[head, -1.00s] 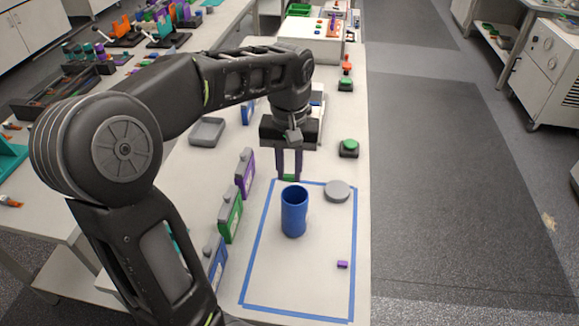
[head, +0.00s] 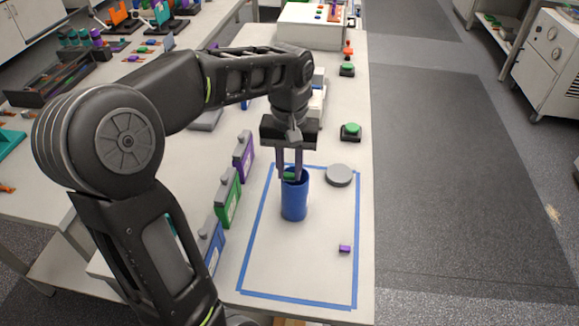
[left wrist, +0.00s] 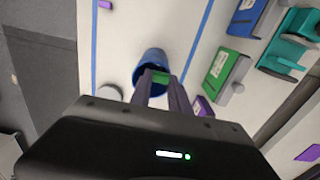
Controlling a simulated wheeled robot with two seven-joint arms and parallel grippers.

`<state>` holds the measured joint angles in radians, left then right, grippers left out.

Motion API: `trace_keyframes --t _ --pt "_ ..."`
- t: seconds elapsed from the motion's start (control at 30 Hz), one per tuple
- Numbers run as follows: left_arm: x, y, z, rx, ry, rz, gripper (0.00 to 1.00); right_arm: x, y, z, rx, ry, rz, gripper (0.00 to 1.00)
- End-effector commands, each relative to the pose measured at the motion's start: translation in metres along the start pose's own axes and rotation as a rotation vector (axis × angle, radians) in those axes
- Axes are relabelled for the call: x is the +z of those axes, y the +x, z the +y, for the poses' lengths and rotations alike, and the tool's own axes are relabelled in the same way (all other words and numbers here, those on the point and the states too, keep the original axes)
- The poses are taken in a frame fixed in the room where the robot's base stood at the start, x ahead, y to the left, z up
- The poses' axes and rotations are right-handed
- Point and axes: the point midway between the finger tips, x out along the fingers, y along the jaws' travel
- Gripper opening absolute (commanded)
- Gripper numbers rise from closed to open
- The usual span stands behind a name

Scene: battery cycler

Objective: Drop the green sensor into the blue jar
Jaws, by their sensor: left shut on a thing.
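The blue jar (head: 294,201) stands upright and open-topped inside a blue tape outline on the table. My left gripper (head: 290,174) points down at the jar's mouth, shut on the green sensor (head: 289,176). The sensor appears at or just over the rim; how deep it sits is hard to tell. In the left wrist view the green sensor (left wrist: 160,77) is between the fingertips, in front of the blue jar's (left wrist: 149,62) opening. My right gripper is not in view.
A grey round lid (head: 339,175) lies right of the jar, and a small purple block (head: 344,248) lies nearer. Purple (head: 243,157), green (head: 228,195) and blue (head: 211,246) upright units line the left side. A green button (head: 350,131) stands beyond the lid.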

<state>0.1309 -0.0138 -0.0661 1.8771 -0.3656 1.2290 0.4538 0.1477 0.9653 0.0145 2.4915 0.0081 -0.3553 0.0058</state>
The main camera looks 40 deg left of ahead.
Motion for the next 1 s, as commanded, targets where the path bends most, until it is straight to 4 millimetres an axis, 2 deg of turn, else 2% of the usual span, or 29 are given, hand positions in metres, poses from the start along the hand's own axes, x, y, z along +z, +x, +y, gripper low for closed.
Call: trace_keyframes --t 0.03,0.07,0.37,0.73,0.87,1.0 --pt "0.0 0.0 0.0 0.0 0.0 0.0 0.0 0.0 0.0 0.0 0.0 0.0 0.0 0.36" --pt "0.0 0.0 0.0 0.0 0.0 0.0 0.24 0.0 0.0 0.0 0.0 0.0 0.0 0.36" --pt "0.0 0.0 0.0 0.0 0.0 0.0 0.48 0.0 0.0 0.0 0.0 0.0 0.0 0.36" --pt "-0.001 -0.006 0.0 0.001 0.0 0.002 0.48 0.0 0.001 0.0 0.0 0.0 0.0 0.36" --pt "-0.001 -0.021 0.001 0.002 0.0 0.004 0.48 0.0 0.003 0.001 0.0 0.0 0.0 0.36" --pt "-0.001 -0.045 0.001 0.002 0.0 0.004 0.48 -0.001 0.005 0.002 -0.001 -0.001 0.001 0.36"
